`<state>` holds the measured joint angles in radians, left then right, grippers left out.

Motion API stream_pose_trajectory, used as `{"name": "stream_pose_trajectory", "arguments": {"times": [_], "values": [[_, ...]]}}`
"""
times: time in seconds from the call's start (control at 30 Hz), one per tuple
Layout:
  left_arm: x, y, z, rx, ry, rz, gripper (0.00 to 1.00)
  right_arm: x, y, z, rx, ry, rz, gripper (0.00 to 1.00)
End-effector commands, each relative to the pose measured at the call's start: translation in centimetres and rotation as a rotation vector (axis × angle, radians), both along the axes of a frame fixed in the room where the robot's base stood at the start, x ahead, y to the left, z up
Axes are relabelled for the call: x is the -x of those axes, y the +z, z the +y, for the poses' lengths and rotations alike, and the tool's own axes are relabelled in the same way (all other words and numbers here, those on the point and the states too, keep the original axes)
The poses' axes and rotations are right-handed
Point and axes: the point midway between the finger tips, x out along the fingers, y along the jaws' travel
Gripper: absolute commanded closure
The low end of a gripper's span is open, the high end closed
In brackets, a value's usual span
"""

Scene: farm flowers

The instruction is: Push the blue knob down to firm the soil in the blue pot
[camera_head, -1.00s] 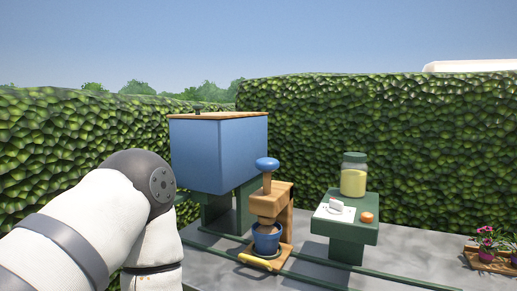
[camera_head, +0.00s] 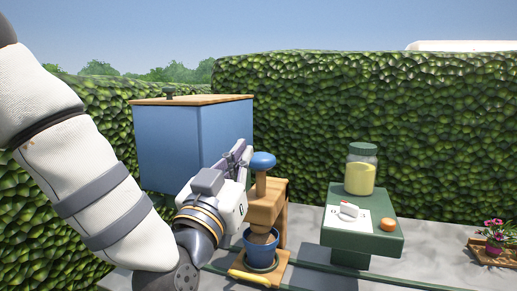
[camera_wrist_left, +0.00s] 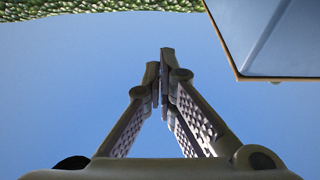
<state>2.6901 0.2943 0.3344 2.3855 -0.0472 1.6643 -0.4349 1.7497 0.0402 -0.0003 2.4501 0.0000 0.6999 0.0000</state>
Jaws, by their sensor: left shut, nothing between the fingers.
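The blue knob (camera_head: 262,160) tops a wooden post on the wooden press (camera_head: 270,205). It stands raised well above the press arm. The blue pot (camera_head: 261,246) stands on the press base under the post; the soil inside it is hard to make out. My left gripper (camera_head: 243,148) is just left of the knob in the head view, at about its height, pointing up and right. Whether it touches the knob I cannot tell. In the left wrist view its fingers (camera_wrist_left: 163,75) are together and empty against the sky. My right gripper is out of view.
A large blue bin (camera_head: 185,145) with a wooden lid stands behind my left gripper. A green stand (camera_head: 385,243) at right holds a jar (camera_head: 361,170), a white card (camera_head: 336,217) and an orange disc (camera_head: 388,225). Potted flowers (camera_head: 494,240) sit at far right. A yellow handle (camera_head: 248,278) lies at the press front.

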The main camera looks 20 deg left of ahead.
Motion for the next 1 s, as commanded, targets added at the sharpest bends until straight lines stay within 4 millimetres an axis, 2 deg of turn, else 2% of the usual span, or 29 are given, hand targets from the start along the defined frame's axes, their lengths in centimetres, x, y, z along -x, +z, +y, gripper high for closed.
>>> {"name": "stream_pose_trajectory", "arguments": {"times": [0.17, 0.57, 0.77, 1.0], "values": [[-1.3, 0.5, 0.0, 0.000, 0.001, -0.002, 1.00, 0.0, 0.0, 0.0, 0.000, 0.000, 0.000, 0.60], [-9.4, 3.3, -0.3, 0.001, 0.002, -0.001, 1.00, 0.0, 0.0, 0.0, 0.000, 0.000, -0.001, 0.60], [-9.5, 0.2, -0.3, 0.000, 0.001, 0.004, 1.00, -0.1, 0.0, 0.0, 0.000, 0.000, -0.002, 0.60], [-9.4, -0.7, -0.3, 0.000, 0.000, 0.001, 1.00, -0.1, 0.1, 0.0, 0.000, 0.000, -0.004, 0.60]]}}
